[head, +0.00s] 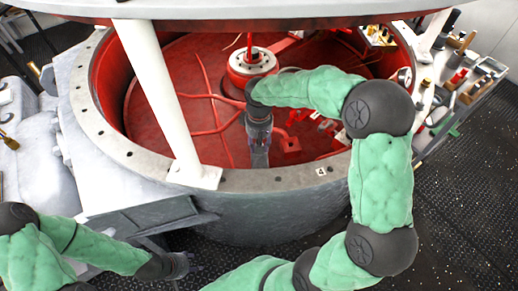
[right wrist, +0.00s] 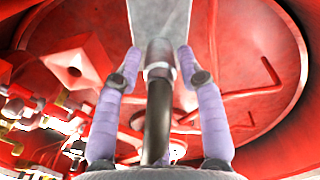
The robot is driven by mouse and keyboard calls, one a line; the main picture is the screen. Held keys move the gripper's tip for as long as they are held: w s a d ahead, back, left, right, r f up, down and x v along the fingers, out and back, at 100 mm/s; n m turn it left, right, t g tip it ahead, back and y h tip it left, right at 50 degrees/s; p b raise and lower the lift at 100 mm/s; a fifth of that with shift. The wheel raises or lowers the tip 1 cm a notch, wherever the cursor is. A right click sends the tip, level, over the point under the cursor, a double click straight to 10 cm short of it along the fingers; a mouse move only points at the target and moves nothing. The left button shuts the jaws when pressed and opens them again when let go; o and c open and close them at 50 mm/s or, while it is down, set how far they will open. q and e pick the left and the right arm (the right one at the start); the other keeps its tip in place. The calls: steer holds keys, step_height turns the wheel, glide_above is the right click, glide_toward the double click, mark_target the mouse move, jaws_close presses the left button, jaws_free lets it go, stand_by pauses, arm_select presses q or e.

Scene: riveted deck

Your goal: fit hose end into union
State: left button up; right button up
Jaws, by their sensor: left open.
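My right gripper (head: 259,143) points down inside the red-lined drum. In the right wrist view its purple fingers (right wrist: 159,62) close in on both sides of a grey metal hose end (right wrist: 160,55). The dark hose (right wrist: 157,120) runs back from it towards my palm. A pale grey plate (right wrist: 160,15) lies just beyond the hose end; in the head view it shows below the gripper (head: 259,159). I cannot make out the union or whether the hose end touches the plate. My left gripper (head: 180,265) is open and empty at bottom left, outside the drum.
A white post (head: 155,85) stands on the rim left of the gripper. A red hub (head: 251,65) and red pipes (head: 215,115) lie inside. A bench with small fittings (head: 455,85) stands at right.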

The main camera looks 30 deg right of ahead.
jaws_close()
steer(key=shift+r, duration=0.2)
steer(key=shift+r+p, duration=1.95)
steer(key=shift+r, duration=0.2)
